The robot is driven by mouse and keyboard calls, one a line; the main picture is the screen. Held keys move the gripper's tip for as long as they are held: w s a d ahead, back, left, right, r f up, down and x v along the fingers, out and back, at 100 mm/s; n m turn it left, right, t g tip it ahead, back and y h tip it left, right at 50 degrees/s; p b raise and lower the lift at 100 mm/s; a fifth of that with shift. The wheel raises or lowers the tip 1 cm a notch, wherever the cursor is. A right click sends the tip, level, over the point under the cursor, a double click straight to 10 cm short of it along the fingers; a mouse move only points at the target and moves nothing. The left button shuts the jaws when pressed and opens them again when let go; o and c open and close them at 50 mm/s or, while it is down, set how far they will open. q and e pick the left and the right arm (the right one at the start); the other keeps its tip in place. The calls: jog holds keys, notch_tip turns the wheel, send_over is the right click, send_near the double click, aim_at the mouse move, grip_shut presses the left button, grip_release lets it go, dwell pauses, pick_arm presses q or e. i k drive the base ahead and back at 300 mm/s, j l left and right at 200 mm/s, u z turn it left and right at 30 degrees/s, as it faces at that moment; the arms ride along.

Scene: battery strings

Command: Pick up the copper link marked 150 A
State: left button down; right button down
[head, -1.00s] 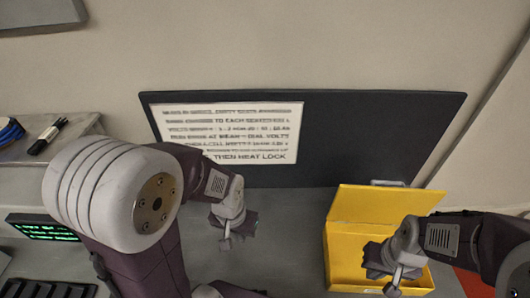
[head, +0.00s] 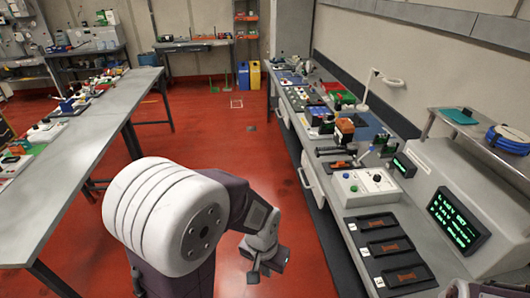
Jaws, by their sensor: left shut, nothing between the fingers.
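No copper link marked 150 A can be made out in the head view. Three black trays (head: 360,226) on the right bench each hold a small reddish-brown piece (head: 390,245), too small to identify or read. My left gripper (head: 256,268) is shut and empty, over the red floor left of that bench and apart from it. My right gripper is not in view.
The right bench (head: 346,212) carries a button panel (head: 352,200), a green-text screen (head: 458,220) and several tools. A long grey table (head: 110,125) with small items stands on the left. Red floor (head: 215,130) lies open between them.

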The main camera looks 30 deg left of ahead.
aim_at(341, 163)
jog(key=j+u, duration=0.2)
jog(key=i+j, duration=0.1)
jog(key=i, duration=0.65)
jog(key=i+z, duration=0.15)
jog(key=i, duration=0.6)
jog(key=i+j, duration=0.2)
jog(key=i, duration=0.55)
jog(key=l+z, duration=0.05)
